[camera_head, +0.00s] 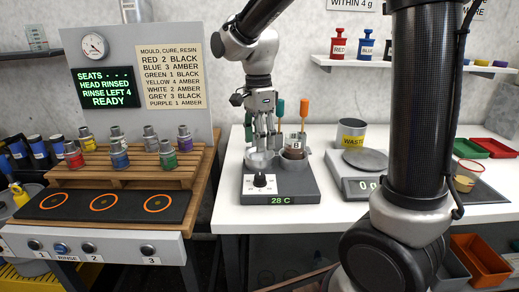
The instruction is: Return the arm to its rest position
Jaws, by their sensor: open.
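My arm comes down from the top of the camera_head view, with a thick dark link standing in front of the table on the right. My gripper (264,140) points down above a grey heating block (300,186) on the white table. It is open. Its fingertips are close above or at a pale metal cup (259,161) on the block's left side; I cannot tell whether they touch it. A cup marked B (294,151) stands just right of the gripper, with an orange-handled tool in it.
The block's display reads 28 C. Right of it are a WASTE bin (351,134) and a scale (368,181) reading 0. At left, a wooden rack (130,172) holds several coloured drums before a sign board. A wall shelf (346,61) holds red and blue bottles.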

